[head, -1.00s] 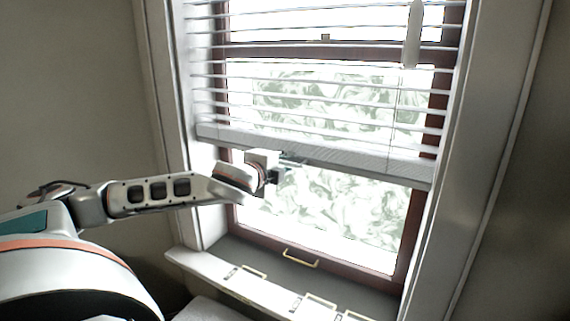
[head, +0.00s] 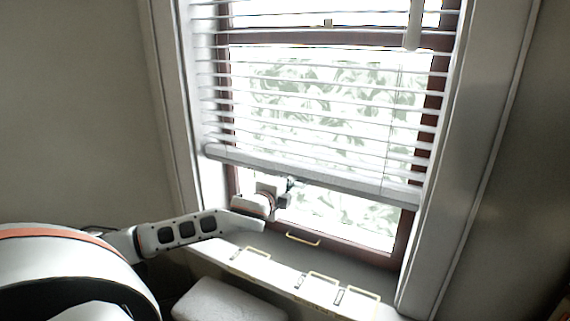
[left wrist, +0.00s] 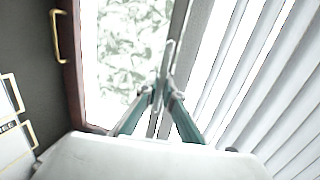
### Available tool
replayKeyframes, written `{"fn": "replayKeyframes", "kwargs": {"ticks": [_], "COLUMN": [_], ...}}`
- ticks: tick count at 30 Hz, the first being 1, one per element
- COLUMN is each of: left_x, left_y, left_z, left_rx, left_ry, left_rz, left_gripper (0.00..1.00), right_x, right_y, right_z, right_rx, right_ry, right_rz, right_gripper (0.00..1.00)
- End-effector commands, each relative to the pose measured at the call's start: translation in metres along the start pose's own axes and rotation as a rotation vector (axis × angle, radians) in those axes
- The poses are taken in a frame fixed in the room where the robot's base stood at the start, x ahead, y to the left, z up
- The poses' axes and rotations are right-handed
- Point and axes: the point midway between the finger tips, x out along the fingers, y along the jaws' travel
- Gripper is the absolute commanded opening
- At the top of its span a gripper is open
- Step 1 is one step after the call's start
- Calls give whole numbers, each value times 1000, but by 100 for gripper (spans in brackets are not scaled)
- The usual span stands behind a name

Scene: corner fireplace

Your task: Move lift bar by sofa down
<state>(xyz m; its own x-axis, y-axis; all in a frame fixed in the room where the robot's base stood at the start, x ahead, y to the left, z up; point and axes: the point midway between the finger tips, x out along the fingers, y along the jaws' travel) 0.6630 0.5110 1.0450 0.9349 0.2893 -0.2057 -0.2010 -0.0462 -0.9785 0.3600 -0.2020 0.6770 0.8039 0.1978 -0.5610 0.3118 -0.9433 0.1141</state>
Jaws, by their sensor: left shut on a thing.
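The lift bar (head: 345,182) is the thick pale bottom rail of the white slatted blind (head: 320,110). It hangs across the lower part of the window, sloping down to the right in the head view. My left gripper (head: 290,183) is at the bar's lower edge, left of its middle. In the left wrist view the gripper's fingers (left wrist: 165,92) close together on the bar (left wrist: 197,38), whose edge runs up between them. The exact contact is partly hidden. My right gripper is in neither view.
Glass still shows below the bar, with a brass pull (head: 302,239) on the dark red window frame (head: 403,238). Below is a white ledge (head: 275,270) with several brass handles. A pale cushioned seat (head: 225,303) is beneath. A wand (head: 414,25) hangs at upper right.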

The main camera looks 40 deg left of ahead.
Motion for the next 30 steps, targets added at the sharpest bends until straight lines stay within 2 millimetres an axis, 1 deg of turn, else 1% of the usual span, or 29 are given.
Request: {"fn": "replayKeyframes", "kwargs": {"ticks": [1, 5, 6, 8, 9, 11, 12, 15, 18, 21, 24, 27, 30], "left_x": [4, 13, 16, 21, 24, 29, 32, 38, 44, 48, 52, 54, 56], "left_y": [29, 77, 92, 114, 129, 151, 166, 198, 226, 247, 263, 273, 278], "left_z": [-3, -4, -4, -4, -4, -4, -5, -5, -6, -6, -6, -6, -7], "left_rx": [-4, -3, -3, -4, -3, -1, -1, -2, 1, 1, 0, 0, 0], "left_ry": [2, 3, 3, 3, 3, 2, 2, 3, 3, 3, 4, 4, 4], "left_rz": [19, 18, 19, 19, 19, 19, 20, 21, 21, 21, 19, 16, 13], "left_gripper": [0, 0, 0, 0, 0, 0, 0, 0, 0, 0, 0, 0, 0], "right_x": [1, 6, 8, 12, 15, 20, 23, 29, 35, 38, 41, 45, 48], "right_y": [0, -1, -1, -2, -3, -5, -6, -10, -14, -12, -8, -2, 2], "right_z": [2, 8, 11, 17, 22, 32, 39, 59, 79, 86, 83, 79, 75], "right_rx": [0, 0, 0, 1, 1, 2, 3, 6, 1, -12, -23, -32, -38], "right_ry": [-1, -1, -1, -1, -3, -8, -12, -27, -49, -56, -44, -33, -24], "right_rz": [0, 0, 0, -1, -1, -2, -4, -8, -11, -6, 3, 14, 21], "right_gripper": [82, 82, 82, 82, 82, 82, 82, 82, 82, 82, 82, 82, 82]}}
